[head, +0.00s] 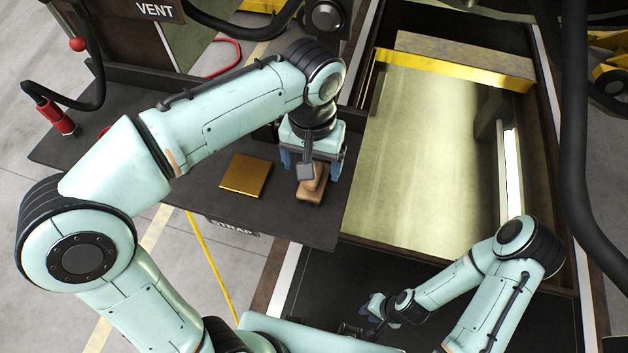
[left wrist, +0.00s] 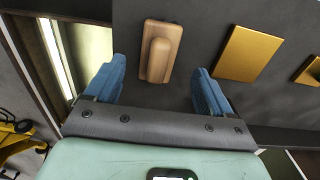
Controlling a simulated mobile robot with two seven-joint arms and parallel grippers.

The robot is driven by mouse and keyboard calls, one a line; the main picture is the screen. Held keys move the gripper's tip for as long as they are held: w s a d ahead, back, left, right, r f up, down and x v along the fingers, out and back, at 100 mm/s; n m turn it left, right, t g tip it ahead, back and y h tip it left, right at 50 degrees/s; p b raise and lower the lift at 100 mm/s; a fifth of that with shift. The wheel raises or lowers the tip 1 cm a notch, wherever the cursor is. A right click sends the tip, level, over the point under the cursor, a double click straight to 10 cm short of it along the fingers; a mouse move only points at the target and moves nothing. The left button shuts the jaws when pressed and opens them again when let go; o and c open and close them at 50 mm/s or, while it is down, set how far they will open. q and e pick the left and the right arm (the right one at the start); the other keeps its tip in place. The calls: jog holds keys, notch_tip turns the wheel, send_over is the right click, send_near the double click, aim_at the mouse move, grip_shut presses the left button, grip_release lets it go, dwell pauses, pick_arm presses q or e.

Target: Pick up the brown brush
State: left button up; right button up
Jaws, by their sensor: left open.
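The brown brush (head: 312,190) lies on the dark shelf (head: 225,210) near its right edge, partly hidden by my left gripper (head: 303,165) in the head view. In the left wrist view the brush (left wrist: 160,52) is a flat block with a raised rounded handle. My left gripper (left wrist: 159,72) is open there, its blue fingers on either side of the brush's near end, with gaps between them and the brush. My right gripper (head: 374,308) is low in the head view, away from the brush. Its finger gap is too small to make out.
A yellow-gold square plate (head: 246,176) lies left of the brush on the shelf; it also shows in the left wrist view (left wrist: 248,54). A large open bay with a yellow beam (head: 455,70) lies right of the shelf. A red-handled hose (head: 55,115) stands at the left.

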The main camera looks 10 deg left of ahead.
aim_at(311, 192)
pick_arm(q)
jog(key=shift+w+f, duration=0.15)
jog(key=shift+f, duration=0.45)
notch_tip(311, 192, down, 5)
jog(key=shift+d+r+b, duration=0.1)
jog(key=shift+b, duration=0.2)
jog(key=c, duration=1.2)
